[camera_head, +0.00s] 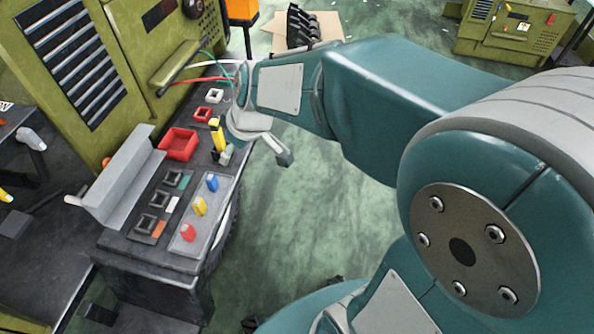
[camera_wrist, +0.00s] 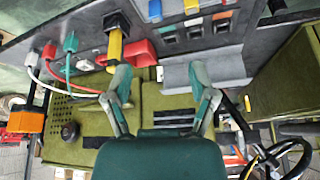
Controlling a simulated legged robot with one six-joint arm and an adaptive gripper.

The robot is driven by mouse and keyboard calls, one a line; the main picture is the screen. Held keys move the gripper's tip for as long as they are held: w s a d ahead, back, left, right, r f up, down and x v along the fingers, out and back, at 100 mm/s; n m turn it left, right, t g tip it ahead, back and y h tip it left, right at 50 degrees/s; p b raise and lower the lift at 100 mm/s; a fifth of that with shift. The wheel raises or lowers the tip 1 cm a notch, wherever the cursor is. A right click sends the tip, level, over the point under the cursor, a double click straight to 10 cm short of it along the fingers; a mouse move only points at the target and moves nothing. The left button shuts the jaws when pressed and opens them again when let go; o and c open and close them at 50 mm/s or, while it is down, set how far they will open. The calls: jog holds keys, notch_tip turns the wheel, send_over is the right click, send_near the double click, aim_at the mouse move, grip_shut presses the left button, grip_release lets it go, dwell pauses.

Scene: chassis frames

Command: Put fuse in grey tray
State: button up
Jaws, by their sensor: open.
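A tall yellow piece with a dark end (camera_head: 217,135) stands on the dark bench; it also shows in the wrist view (camera_wrist: 115,45). I cannot tell whether it is the fuse. Small blue (camera_head: 212,183), yellow (camera_head: 199,207) and red (camera_head: 187,232) blocks stand on a flat light grey tray (camera_head: 210,233) at the bench's near right. My gripper (camera_head: 254,152) is beside the tall yellow piece, at the bench's right edge. In the wrist view my gripper (camera_wrist: 160,68) has its fingers wide apart with nothing held between them.
A red bin (camera_head: 178,143) stands left of the tall yellow piece. Cables (camera_wrist: 68,55) hang at the wrist view's left. The green floor (camera_head: 300,220) right of the bench is clear.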

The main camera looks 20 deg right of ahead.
jog(key=s+d+r+m+h, duration=0.1)
jog(key=s+d+r+m, duration=0.2)
jog(key=s, duration=0.5)
jog(key=s+d+r+m+t+h, duration=0.1)
jog(key=s+d+r+m+h, duration=0.1)
jog(key=s, duration=0.6)
jog(key=shift+d+r+m+t, duration=0.3)
jog(key=shift+d+r+m, duration=0.25)
jog(key=shift+d+m, duration=0.55)
jog(key=shift+w+a, duration=0.1)
jog(key=shift+c, duration=0.3)
